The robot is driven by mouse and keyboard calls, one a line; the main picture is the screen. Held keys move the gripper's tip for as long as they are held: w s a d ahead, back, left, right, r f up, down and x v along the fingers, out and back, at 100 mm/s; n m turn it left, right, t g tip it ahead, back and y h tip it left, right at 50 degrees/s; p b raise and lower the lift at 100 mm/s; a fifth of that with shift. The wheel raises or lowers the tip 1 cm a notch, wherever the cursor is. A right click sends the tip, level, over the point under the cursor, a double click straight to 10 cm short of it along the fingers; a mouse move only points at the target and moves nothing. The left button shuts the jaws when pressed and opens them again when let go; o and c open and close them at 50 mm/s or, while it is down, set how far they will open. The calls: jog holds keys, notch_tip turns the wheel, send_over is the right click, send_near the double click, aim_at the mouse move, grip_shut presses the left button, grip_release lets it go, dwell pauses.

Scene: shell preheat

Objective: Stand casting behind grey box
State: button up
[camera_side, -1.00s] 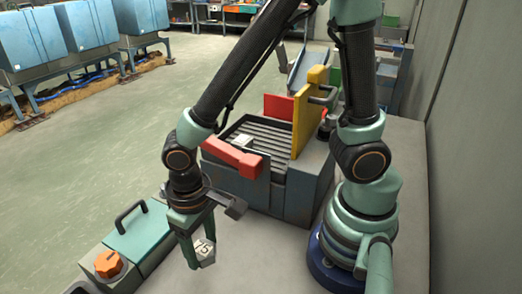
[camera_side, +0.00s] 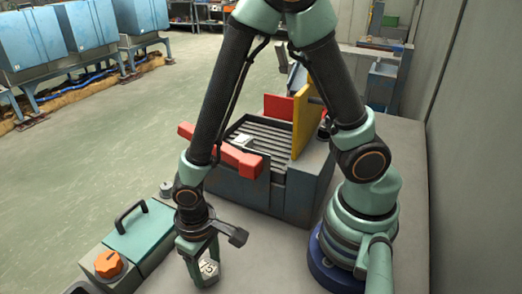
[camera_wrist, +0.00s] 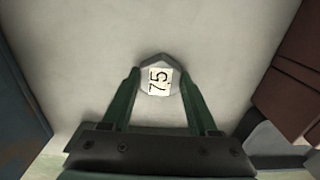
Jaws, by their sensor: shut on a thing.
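The casting (camera_side: 209,271) is a small grey piece with a pale label reading 75, low in the side view. My gripper (camera_side: 204,272) points down and is shut on it. In the wrist view the casting (camera_wrist: 150,63) sits between the two green fingertips, label facing the camera. I cannot tell whether it touches the table. The grey box (camera_side: 297,196) stands on the table up and to the right of my gripper. It has a slatted top, a red bar (camera_side: 240,160) in front, and yellow (camera_side: 310,112) and red (camera_side: 278,107) panels.
A green-lidded unit (camera_side: 140,240) with a black handle and orange knob (camera_side: 108,264) lies left of my gripper. A small white piece (camera_side: 243,140) rests on the slats. A wall runs along the right. Bare table (camera_side: 270,250) shows between my gripper and my base.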

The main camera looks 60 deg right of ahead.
aim_at(206, 268)
jog(key=shift+f, duration=0.15)
jog(key=o, duration=1.4)
notch_tip(206, 268, up, 12)
jog(key=w+d+r+t, duration=0.1)
jog(key=d+r+t, duration=0.1)
jog(key=d+r, duration=0.2)
jog(key=w+d+r+t, duration=0.1)
jog(key=d+r, duration=0.3)
jog(key=d, duration=0.3)
jog(key=w+d+r+t, duration=0.1)
jog(key=d+r+t, duration=0.1)
jog(key=d+r, duration=0.2)
jog(key=shift+w+d+r+t, duration=0.15)
jog(key=shift+d, duration=0.25)
jog(key=shift+w+d+r+t, duration=0.1)
jog(key=shift+d+r+t, duration=0.05)
jog(key=shift+d, duration=0.25)
